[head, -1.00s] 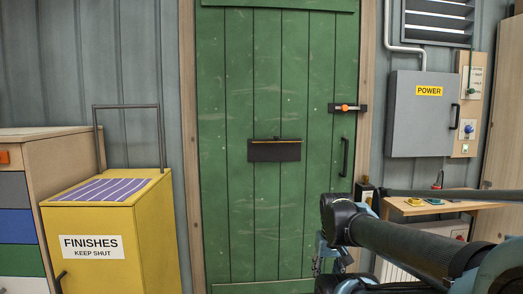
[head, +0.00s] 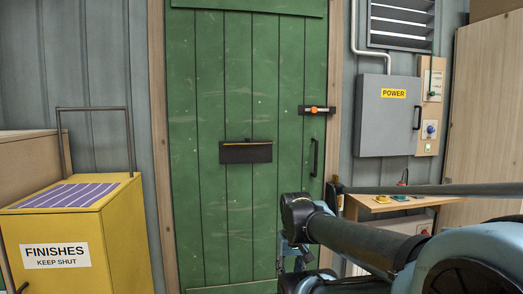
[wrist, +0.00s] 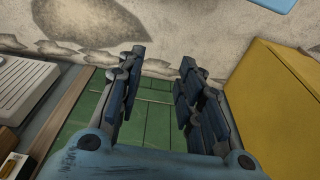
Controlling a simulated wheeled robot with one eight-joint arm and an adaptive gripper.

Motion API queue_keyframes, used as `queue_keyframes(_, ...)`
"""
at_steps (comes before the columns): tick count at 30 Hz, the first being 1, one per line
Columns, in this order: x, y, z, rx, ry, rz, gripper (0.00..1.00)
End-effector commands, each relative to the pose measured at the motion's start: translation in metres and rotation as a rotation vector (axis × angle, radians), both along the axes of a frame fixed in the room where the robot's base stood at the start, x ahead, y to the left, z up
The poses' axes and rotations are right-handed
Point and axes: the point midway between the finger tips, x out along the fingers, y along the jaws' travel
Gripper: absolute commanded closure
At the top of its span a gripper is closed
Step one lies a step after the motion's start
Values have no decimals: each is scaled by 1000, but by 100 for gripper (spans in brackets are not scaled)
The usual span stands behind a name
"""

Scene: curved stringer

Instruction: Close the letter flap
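The letter flap (head: 246,153) is a dark, wide plate at mid-height on the green plank door (head: 182,215). A thin brass-coloured strip runs along its top edge; how far the flap stands out is hard to tell from here. My gripper (wrist: 163,58) is open and empty in the wrist view, its two blue-black fingers well apart. In the head view my arm reaches in from the lower right, with its end low in front of the door, below and right of the flap and apart from it. The flap does not show clearly in the wrist view.
A yellow FINISHES cabinet (head: 125,235) with a tall rail stands left of the door. An orange-knobbed latch (head: 318,110) and a black handle (head: 314,158) are on the door's right side. A grey POWER box (head: 388,125) and a small wooden shelf (head: 372,207) are further right.

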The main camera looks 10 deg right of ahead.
Motion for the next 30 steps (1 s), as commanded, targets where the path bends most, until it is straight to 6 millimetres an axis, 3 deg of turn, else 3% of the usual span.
queue_keyframes(1, -5, 0, 6, 0, -11, 0, 85)
queue_keyframes(3, 1, 0, 17, -1, -19, 1, 100)
queue_keyframes(8, 42, 1, 71, -2, -51, 2, 100)
queue_keyframes(18, 160, 11, 213, -5, -149, 6, 100)
queue_keyframes(30, 296, 33, 359, 1, -264, 17, 100)
